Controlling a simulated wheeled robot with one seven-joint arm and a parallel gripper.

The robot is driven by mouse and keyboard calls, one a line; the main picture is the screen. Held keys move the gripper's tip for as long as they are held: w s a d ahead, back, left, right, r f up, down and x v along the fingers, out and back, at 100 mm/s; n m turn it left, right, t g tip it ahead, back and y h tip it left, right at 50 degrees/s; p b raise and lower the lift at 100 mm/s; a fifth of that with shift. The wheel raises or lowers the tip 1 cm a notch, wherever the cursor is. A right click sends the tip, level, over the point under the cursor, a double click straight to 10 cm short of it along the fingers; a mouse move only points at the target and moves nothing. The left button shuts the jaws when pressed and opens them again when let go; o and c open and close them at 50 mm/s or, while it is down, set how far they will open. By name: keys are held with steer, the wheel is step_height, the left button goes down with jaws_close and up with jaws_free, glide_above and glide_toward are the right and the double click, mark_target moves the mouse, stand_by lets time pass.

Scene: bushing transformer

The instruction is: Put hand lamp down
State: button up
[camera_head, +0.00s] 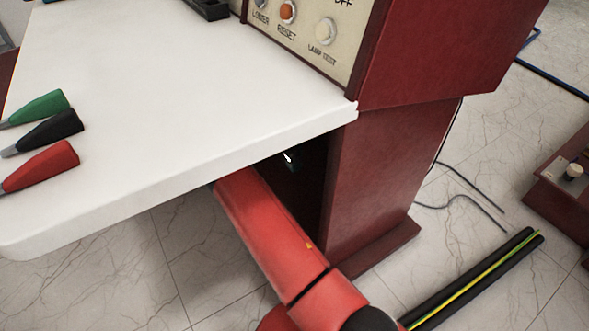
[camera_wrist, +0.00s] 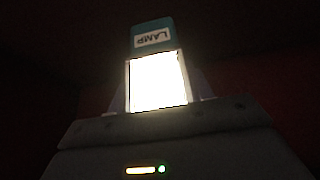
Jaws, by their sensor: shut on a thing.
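The hand lamp (camera_wrist: 153,38) shows in the wrist view, a teal block with a white label reading LAMP upside down and a bright lit panel (camera_wrist: 157,82). My gripper (camera_wrist: 157,105) is shut on the lamp, with the finger shapes dim at its sides.
A dark red cabinet (camera_head: 378,190) with a button panel (camera_head: 300,30) stands at the right of the tabletop. Green (camera_head: 40,107), black (camera_head: 48,132) and red (camera_head: 45,165) connectors lie at the tabletop's left. Black cables with a yellow-green one (camera_head: 475,279) lie on the floor at right.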

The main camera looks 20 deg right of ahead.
mark_target(293, 166)
step_height(293, 166, down, 7)
steer(key=shift+f+b, duration=0.15)
steer(key=shift+b, duration=0.2)
steer(key=shift+f, duration=0.1)
steer(key=o, duration=1.1)
steer(key=shift+r, duration=0.2)
steer(key=shift+p+v, duration=0.7)
steer(key=shift+v, duration=5.25)
